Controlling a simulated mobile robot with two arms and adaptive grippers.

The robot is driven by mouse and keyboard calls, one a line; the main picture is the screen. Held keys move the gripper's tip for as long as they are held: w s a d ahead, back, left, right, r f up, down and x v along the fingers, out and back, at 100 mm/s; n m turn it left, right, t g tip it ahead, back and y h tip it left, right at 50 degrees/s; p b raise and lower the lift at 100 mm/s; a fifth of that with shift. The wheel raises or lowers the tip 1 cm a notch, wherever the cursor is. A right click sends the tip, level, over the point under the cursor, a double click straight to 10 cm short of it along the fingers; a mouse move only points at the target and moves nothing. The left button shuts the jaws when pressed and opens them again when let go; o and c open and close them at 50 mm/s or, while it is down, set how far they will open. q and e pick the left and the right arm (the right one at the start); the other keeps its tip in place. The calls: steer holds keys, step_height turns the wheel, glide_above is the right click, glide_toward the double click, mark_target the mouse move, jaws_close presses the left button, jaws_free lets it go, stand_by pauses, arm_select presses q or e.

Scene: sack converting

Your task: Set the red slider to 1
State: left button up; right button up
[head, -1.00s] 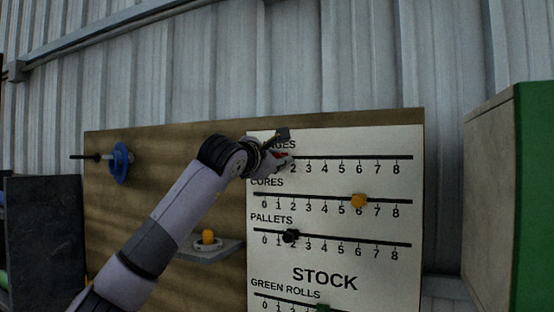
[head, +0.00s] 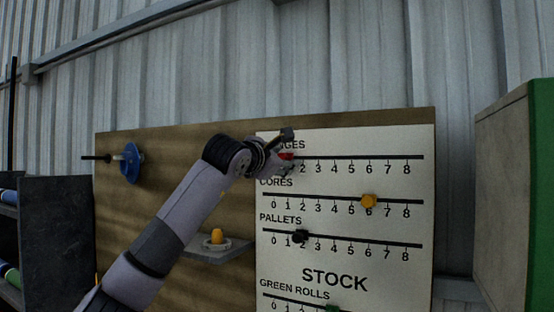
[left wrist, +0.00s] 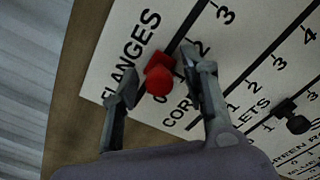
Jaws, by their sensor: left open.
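The red slider (head: 287,156) sits near the low end of the top track, labelled FLANGES, on the white board (head: 350,185). It shows left of the 2, about where 1 lies. The 1 mark is hidden behind my left gripper (head: 285,146), so I cannot tell its exact setting. In the left wrist view the red slider (left wrist: 158,80) stands between the two spread fingers of my left gripper (left wrist: 164,76). The left finger is close beside it, and the other finger covers part of the scale. My right gripper is not in view.
Below are the orange CORES slider (head: 368,201) near 6, the black PALLETS slider (head: 300,236) near 2 and a green slider (head: 332,308). A shelf (head: 213,250) with an orange knob is left of the board. A green-sided cabinet (head: 520,200) stands right.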

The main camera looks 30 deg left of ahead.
arm_select(q)
steer(key=s, duration=1.2)
steer(key=shift+d, duration=0.3)
